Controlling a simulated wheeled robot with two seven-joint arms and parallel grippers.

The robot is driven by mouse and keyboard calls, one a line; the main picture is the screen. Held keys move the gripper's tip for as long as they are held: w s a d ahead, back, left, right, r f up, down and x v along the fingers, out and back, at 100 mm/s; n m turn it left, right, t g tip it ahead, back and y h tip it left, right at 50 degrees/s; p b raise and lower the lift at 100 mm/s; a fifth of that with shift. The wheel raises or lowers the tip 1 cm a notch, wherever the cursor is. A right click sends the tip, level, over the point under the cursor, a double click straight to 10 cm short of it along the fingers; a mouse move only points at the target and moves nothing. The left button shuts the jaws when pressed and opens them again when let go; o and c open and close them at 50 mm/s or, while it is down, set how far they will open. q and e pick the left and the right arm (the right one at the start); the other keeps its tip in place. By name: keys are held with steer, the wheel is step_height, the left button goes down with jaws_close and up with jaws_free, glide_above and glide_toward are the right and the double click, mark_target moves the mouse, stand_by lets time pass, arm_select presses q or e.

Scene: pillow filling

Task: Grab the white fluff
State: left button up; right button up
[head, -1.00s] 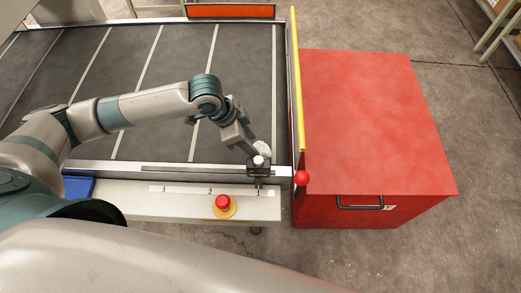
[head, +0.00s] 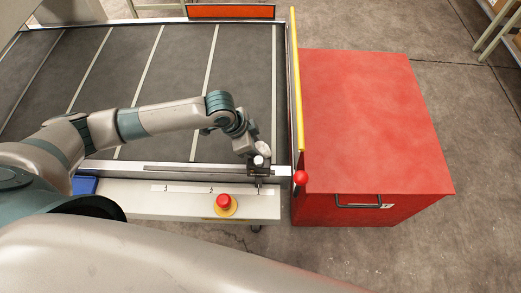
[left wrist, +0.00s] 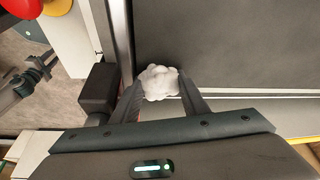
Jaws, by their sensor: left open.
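The white fluff (left wrist: 160,82) is a small lumpy clump on the dark conveyor belt (head: 175,60), close to its front rail. In the head view the fluff (head: 263,148) shows at the belt's near right corner, partly hidden by my gripper. My left gripper (left wrist: 158,95) is open, with one finger on either side of the fluff in the left wrist view. I cannot tell whether the fingers touch it. In the head view the left gripper (head: 256,150) reaches down over the same corner. My right gripper is not in view.
A small black box on a post (head: 258,170) stands on the front rail beside the gripper. A red emergency button (head: 223,201) is on the front panel. A yellow bar (head: 297,80) edges the belt's right end, beside a large red cabinet (head: 370,120). A blue bin (head: 85,185) is at left.

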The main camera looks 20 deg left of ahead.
mark_target(258, 148)
arm_select(q)
steer(key=c, duration=0.7)
steer(key=shift+o, duration=0.2)
steer(key=shift+r, duration=0.15)
step_height(258, 148, up, 9)
steer(key=shift+w+f+b, duration=0.1)
steer(key=shift+f+b, duration=0.1)
steer(key=shift+b, duration=0.7)
steer(key=shift+r, duration=0.6)
